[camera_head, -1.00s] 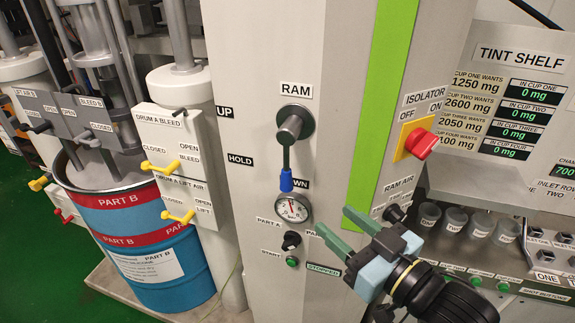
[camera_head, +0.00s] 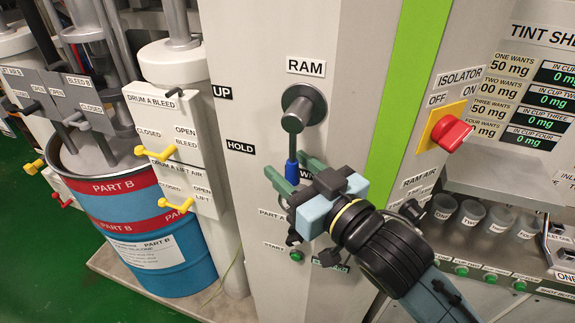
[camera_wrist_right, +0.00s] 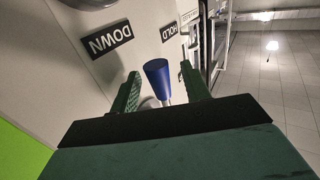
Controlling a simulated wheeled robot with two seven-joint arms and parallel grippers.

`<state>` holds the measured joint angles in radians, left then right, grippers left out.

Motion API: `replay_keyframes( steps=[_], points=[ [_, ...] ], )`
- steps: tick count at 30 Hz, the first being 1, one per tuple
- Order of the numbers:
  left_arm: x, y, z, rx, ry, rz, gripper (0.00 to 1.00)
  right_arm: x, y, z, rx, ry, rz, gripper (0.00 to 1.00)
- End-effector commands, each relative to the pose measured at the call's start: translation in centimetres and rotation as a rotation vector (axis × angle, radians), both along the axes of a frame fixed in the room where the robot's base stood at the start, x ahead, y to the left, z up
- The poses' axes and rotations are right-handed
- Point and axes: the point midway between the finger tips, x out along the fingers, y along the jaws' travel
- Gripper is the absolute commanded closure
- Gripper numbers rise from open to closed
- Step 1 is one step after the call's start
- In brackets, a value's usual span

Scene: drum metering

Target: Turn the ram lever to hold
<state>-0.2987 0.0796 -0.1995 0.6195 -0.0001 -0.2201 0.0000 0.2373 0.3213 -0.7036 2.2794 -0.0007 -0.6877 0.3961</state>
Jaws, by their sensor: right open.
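The ram lever (camera_head: 294,140) is a grey hub with a short arm hanging down to a blue handle tip (camera_head: 292,172). It points down at the DOWN label, which is partly hidden by my gripper. The HOLD label (camera_head: 241,147) is left of it and the UP label (camera_head: 222,92) is higher up. My right gripper (camera_head: 292,172) is open at the handle, with green fingers on either side of the blue tip. In the right wrist view the blue tip (camera_wrist_right: 157,75) stands between the two spread fingers, with a gap on each side. My left gripper is not in view.
The red isolator knob (camera_head: 452,133) on a yellow plate is to the right of the green stripe. The pressure gauge is now hidden behind my right gripper. Yellow bleed and lift valves (camera_head: 155,153) and a blue and red drum (camera_head: 140,222) stand at left.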

Motion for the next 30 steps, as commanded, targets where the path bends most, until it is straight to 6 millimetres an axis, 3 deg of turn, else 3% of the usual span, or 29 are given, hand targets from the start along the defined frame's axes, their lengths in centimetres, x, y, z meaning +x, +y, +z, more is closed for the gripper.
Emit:
replay_keyframes(
  steps=[8,19,30],
  points=[
    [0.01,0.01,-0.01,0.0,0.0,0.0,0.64,0.06,0.06,0.01,-0.001,0.001,-0.001,0.53],
    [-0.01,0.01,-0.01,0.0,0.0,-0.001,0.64,0.05,0.05,0.01,0.0,0.0,-0.001,1.0],
    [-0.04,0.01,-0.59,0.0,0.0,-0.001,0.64,0.14,0.32,-0.15,0.03,-0.007,-0.001,1.0]
  ],
)
